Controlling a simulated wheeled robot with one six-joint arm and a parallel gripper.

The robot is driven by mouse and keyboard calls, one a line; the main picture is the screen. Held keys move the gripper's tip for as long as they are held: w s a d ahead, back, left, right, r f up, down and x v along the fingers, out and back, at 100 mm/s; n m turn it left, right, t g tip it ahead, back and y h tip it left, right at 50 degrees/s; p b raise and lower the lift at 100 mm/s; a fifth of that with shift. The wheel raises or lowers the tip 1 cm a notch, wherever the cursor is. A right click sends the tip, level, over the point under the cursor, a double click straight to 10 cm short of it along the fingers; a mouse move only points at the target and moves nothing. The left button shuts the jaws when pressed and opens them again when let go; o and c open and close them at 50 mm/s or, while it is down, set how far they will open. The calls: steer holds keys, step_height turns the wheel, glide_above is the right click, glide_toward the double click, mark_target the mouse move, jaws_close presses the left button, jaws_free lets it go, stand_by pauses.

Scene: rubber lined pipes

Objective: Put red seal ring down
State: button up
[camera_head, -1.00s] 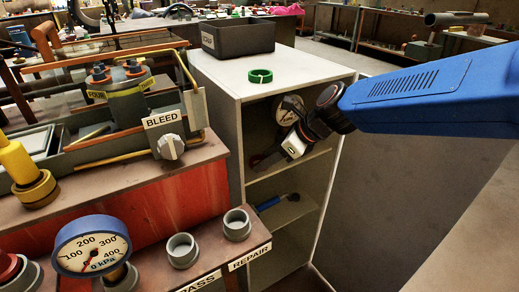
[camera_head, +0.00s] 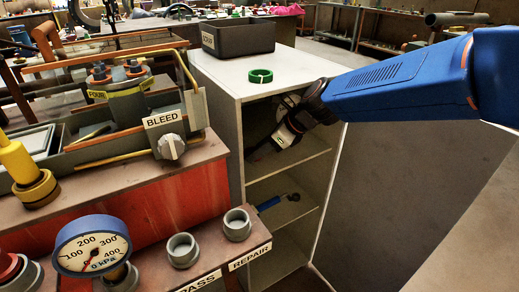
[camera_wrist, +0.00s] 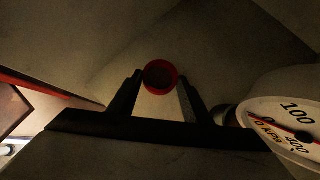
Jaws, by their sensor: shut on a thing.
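The red seal ring (camera_wrist: 160,75) is between the two dark fingertips of my gripper (camera_wrist: 160,88) in the wrist view. My gripper is shut on it, and the ring's round opening faces the camera. In the head view my gripper (camera_head: 262,148) reaches into the upper compartment of the pale cabinet (camera_head: 229,77), above its shelf board (camera_head: 290,160). The ring cannot be made out clearly there. Whether the ring touches any surface cannot be told.
A white dial gauge (camera_wrist: 290,125) stands close to my gripper's right in the wrist view. On the cabinet top are a green ring (camera_head: 260,76) and a dark bin (camera_head: 238,38). A blue-handled tool (camera_head: 270,203) lies on the lower shelf.

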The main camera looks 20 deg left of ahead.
steer(key=shift+f, duration=0.25)
steer(key=shift+s+d+f, duration=0.1)
steer(key=shift+f, duration=0.25)
steer(key=o, duration=1.1)
steer(key=shift+f, duration=0.2)
steer(key=shift+r, duration=0.25)
steer(key=shift+d+r, duration=0.2)
steer(key=shift+r, duration=0.25)
steer(key=shift+d+r, duration=0.2)
steer(key=shift+r, duration=0.25)
steer(key=d, duration=0.4)
steer(key=s+d, duration=0.1)
steer(key=d, duration=0.6)
steer(key=shift+s+d+r, duration=0.15)
steer(key=shift+d, duration=0.25)
steer(key=shift+d, duration=0.1)
